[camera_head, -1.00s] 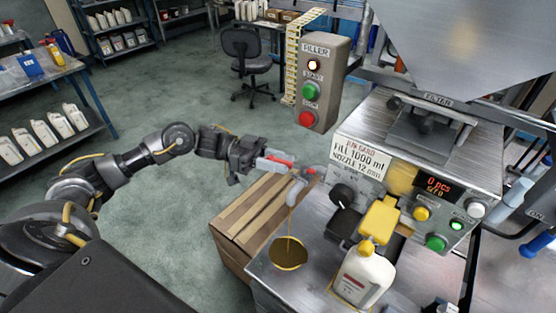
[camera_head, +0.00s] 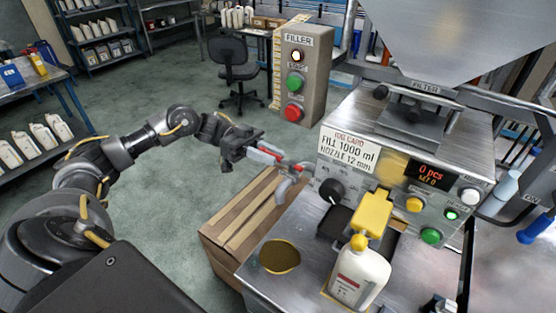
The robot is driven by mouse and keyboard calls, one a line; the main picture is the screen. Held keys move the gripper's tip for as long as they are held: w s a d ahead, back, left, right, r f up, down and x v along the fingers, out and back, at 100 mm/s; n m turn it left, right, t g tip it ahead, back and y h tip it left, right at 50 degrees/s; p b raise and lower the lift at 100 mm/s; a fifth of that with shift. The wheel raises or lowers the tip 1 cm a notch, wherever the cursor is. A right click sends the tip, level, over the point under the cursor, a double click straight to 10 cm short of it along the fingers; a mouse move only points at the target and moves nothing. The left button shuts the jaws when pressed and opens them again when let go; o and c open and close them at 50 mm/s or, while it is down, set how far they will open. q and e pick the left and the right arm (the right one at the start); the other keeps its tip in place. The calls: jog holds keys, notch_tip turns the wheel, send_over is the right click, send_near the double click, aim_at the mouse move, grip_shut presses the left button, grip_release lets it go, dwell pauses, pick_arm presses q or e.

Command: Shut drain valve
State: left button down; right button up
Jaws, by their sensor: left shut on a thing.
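The drain valve (camera_head: 299,168) sticks out from the left side of the filling machine, with a grey bent spout (camera_head: 284,188) pointing down. A red handle (camera_head: 268,151) shows at my left gripper (camera_head: 262,153), which is shut on it. The fingers cover part of the handle, so its exact angle is hard to tell. Below the spout, a round patch of brown oil (camera_head: 280,257) shows in the metal top. No oil stream shows between the spout and the patch. My right gripper is not in view.
A white bottle (camera_head: 357,277) stands under the yellow nozzle part (camera_head: 373,213) on the machine's metal table. The filler button box (camera_head: 302,75) stands behind. The floor at left is clear.

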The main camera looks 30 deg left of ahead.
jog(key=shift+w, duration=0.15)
pick_arm(q)
jog(key=c, duration=1.4)
grip_release()
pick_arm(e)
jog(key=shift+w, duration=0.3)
pick_arm(q)
jog(key=shift+a, duration=0.15)
